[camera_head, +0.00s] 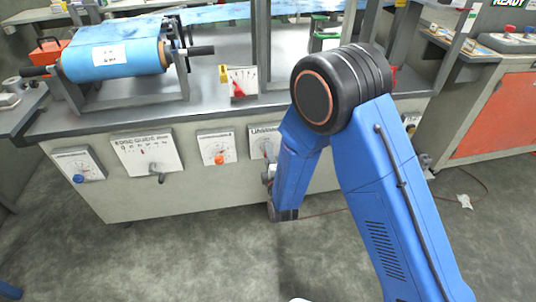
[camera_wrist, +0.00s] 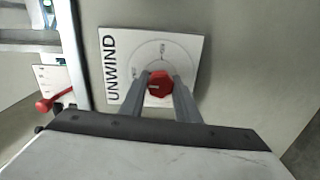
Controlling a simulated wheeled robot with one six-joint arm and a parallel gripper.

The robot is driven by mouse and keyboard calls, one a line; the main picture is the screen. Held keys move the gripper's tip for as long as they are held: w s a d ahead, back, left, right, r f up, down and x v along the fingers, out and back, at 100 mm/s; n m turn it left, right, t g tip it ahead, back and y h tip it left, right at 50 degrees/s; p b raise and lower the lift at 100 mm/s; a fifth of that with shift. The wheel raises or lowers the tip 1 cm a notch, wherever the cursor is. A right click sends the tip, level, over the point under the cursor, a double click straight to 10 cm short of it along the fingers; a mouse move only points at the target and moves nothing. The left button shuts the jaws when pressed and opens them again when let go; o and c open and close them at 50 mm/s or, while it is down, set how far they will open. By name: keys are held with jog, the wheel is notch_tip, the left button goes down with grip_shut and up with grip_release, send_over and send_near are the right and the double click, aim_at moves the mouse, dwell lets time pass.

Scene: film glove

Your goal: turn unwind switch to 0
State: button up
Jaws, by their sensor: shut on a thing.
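The unwind switch is a red faceted knob (camera_wrist: 160,82) on a white plate (camera_wrist: 120,72) marked UNWIND, which stands sideways in the wrist view. A circle is drawn around the knob, with small marks above it and to its left that are too blurred to read. The knob bears a small pale mark on its left part. My gripper (camera_wrist: 160,90) is shut on the knob, one finger on each side. In the head view the plate (camera_head: 257,142) is partly hidden by my blue arm, and the knob is hidden.
Left of the plate on the machine's front are a panel with an orange knob (camera_head: 219,159), the edge guide panel (camera_head: 147,152) and a panel with a blue knob (camera_head: 78,178). A blue film roll (camera_head: 112,62) sits above. A red-knobbed lever (camera_wrist: 44,105) stands near the gripper.

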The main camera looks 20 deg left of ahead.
jog(key=shift+n, duration=0.6)
jog(key=o, duration=1)
jog(key=shift+s, duration=0.1)
jog(key=shift+o, duration=0.2)
